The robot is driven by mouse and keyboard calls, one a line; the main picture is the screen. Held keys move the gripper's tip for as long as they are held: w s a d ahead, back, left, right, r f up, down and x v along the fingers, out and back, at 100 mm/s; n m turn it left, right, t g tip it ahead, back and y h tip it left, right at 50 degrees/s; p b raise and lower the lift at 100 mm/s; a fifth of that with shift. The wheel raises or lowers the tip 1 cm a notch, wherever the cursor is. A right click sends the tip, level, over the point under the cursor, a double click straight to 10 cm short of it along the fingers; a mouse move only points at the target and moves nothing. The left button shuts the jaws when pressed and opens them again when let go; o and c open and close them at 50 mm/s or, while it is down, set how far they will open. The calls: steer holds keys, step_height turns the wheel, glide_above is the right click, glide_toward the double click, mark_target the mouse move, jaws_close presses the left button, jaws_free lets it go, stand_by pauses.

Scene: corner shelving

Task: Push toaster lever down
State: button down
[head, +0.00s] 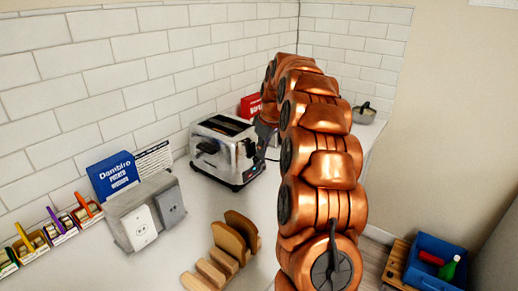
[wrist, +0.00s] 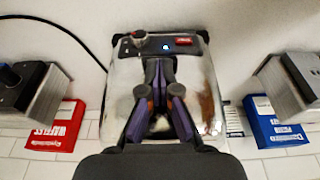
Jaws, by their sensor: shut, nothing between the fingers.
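The toaster (head: 248,148) is chrome and black and stands upright on the counter against the tiled wall. A dark part sticks out on its left side in the head view; I cannot tell if it is the lever. In the wrist view the toaster's chrome body (wrist: 110,75) fills the middle, with a round knob, a blue light and a red label. My gripper (wrist: 160,62) is shut and empty, its fingertips over the toaster's panel in that view. I cannot tell if they touch it. The fingers hide part of the panel, and I cannot make out the lever there.
A grey box with outlet-like plates (head: 131,222), a blue box (head: 112,175) and a wooden rack (head: 222,258) stand left and in front of the toaster. A red box (head: 251,106) is behind it. A black cord (wrist: 62,30) curves beside it.

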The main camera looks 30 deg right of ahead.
steer(key=shift+f, duration=0.65)
steer(key=shift+r, duration=0.1)
steer(key=s, duration=0.1)
steer(key=s+b, duration=0.1)
steer(key=d+r, duration=0.1)
steer(key=shift+s, duration=0.4)
steer(key=v, duration=1.2)
